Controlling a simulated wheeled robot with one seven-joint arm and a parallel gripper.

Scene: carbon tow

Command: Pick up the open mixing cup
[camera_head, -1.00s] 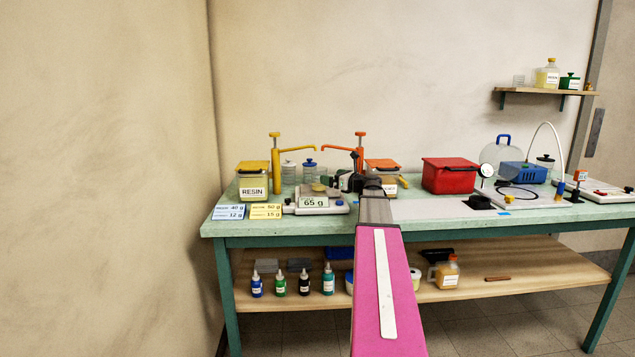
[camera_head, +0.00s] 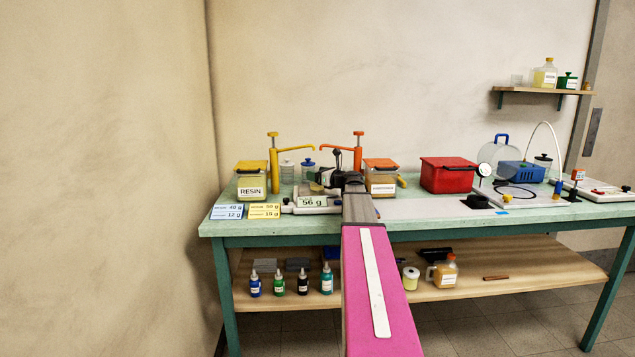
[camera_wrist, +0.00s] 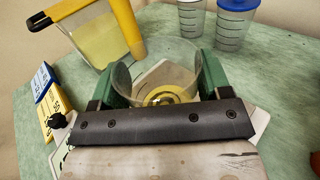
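The open mixing cup (camera_wrist: 152,60) is clear, with a little yellowish liquid at its bottom. In the wrist view it stands between the two green fingers of my gripper (camera_wrist: 164,78), which press against its sides. In the head view the cup (camera_head: 316,187) is small and partly hidden by my gripper (camera_head: 327,178). The cup is over the white plate of the scale (camera_head: 312,201), whose display reads 56 g. I cannot tell whether its base still touches the plate.
The resin container (camera_head: 251,187) with its yellow pump stands left, the orange-lidded container (camera_head: 382,183) right. Clear graduated cups (camera_wrist: 190,22) stand behind. Blue and yellow cards (camera_head: 264,211) lie at the front left. A red box (camera_head: 447,175) sits further right.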

